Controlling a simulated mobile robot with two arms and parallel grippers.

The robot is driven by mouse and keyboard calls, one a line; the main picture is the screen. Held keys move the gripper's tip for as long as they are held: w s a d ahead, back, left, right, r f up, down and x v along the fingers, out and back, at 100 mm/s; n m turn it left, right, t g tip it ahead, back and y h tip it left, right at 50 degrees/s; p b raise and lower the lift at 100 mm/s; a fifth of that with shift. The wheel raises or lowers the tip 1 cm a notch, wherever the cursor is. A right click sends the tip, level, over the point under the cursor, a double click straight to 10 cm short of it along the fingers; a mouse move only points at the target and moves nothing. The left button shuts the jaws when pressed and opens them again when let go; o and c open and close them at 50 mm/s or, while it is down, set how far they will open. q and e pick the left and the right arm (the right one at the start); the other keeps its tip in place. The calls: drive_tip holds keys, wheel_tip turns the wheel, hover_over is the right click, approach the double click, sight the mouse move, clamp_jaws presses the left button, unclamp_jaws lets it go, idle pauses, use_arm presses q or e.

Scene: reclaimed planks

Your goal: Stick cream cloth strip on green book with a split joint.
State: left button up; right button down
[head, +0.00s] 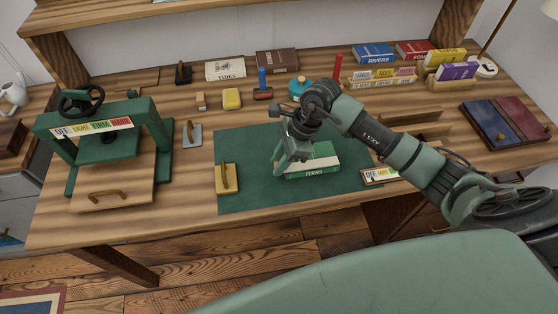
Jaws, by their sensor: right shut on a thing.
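The green book (322,160), with FERNS on the edge facing me, lies on the dark green mat (245,150). A pale band shows along its near side; I cannot tell whether this is pages or cloth. My right gripper (281,164) is at the book's left end, pointing down. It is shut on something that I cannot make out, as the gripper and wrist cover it. I cannot pick out the cream cloth strip or the split joint. My left gripper is not in view.
A green press (106,140) stands at the left. A yellow block with a handle (227,180) sits on the mat's left side. A small labelled piece (380,175) is at its right edge.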

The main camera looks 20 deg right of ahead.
drive_tip(key=shift+f+b, duration=0.25)
drive_tip(key=shift+b, duration=0.1)
drive_tip(key=c, duration=1.1)
unclamp_jaws()
